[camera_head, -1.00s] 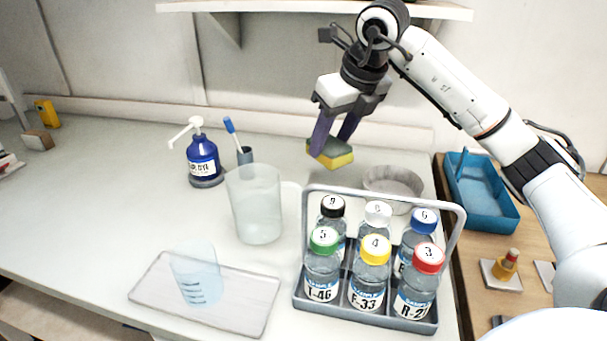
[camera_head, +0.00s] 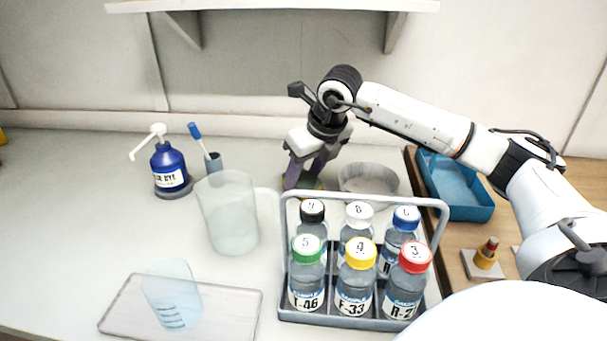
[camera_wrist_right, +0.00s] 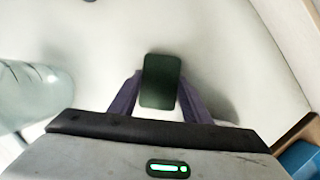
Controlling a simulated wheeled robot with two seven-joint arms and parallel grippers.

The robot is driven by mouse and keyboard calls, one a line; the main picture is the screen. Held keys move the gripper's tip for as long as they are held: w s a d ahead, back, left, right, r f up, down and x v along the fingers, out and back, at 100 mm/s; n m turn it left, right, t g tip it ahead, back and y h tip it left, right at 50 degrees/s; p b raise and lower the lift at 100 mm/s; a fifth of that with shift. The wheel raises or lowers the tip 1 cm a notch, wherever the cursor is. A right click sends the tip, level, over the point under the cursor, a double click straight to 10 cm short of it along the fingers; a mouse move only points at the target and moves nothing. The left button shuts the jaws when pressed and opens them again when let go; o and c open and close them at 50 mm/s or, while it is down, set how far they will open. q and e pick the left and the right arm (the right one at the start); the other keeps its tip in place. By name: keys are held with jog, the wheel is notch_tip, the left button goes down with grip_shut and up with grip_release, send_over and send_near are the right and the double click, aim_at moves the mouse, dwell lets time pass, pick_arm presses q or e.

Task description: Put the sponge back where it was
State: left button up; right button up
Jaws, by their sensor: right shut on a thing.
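The sponge is yellow with a dark green side. In the right wrist view the sponge (camera_wrist_right: 161,82) shows its dark green face between the purple fingers. In the head view it is mostly hidden behind the rack handle and fingers. My right gripper (camera_head: 306,180) is shut on the sponge, low at the back of the counter, behind the bottle rack and left of the grey bowl. I cannot tell whether the sponge touches the counter. My left gripper is not in view.
The rack (camera_head: 350,318) of capped bottles stands in front of the gripper. A clear pitcher (camera_head: 230,215) is to its left, a grey bowl (camera_head: 368,181) to its right. A blue dye bottle (camera_head: 169,168) stands farther left. A blue tray (camera_head: 455,190) is at right.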

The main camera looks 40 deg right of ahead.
jog(key=shift+f, duration=0.15)
jog(key=o, duration=1.1)
jog(key=shift+r, duration=0.55)
jog(key=v, duration=1.1)
jog(key=shift+s, duration=0.2)
jog(key=shift+a+r, duration=0.1)
